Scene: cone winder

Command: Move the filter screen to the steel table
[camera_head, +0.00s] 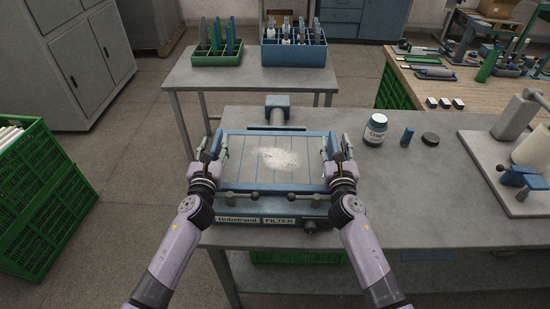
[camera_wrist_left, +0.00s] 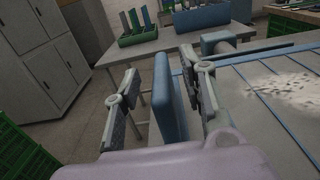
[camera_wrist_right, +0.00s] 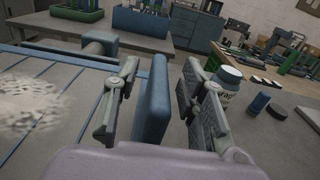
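The filter screen (camera_head: 245,176) is a flat panel with a blue frame, thin blue bars and a patch of pale dust in its middle. Gaps show between fingers and handles. A grey, steel-looking table (camera_head: 250,82) stands behind the workbench.
A green rack (camera_head: 217,60) and a blue crate (camera_head: 293,54) stand on the back of the grey table; its front is clear. A white jar (camera_head: 376,129), a small blue bottle (camera_head: 407,136) and a dark lid (camera_head: 430,139) stand right of my right gripper.

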